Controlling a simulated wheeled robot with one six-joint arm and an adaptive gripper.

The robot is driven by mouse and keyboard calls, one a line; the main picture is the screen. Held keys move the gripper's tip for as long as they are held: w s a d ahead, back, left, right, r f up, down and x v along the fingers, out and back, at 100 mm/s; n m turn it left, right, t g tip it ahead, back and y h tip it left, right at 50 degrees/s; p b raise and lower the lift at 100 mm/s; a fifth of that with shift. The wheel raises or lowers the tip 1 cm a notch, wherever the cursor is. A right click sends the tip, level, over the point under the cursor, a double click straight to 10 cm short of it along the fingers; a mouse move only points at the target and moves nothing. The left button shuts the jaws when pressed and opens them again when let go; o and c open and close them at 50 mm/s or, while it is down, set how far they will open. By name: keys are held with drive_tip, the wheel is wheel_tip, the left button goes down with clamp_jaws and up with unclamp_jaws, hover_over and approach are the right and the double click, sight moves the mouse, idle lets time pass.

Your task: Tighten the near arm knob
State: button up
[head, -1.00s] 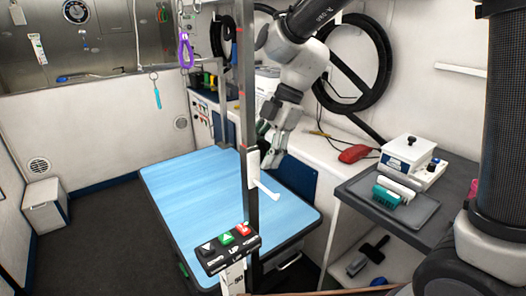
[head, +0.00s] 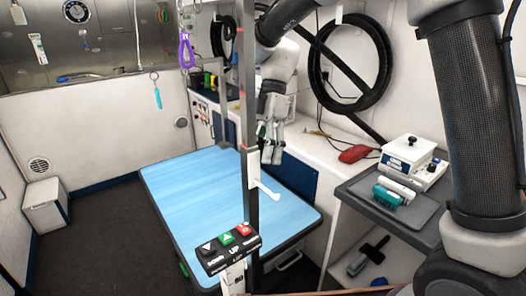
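A dark upright grooming-arm post (head: 248,110) rises at the near edge of the blue table (head: 190,205). A white bracket (head: 253,172) is on the post, with a white T-shaped handle (head: 267,192) sticking out to the lower right. I cannot tell for sure which part is the near arm knob. My gripper (head: 271,158) points down just right of and apparently behind the post, above the table's far right side. Its fingers look spread with nothing between them. It is apart from the handle; the post partly covers it.
A control box (head: 228,248) with red and green buttons stands in front of the post. Purple loop (head: 185,50) hangs at left. A grey shelf (head: 350,190) with a white device (head: 408,160) is at right. A red object (head: 354,153) lies on the white counter.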

drive_tip(key=o, duration=0.3)
drive_tip(key=v, duration=1.2)
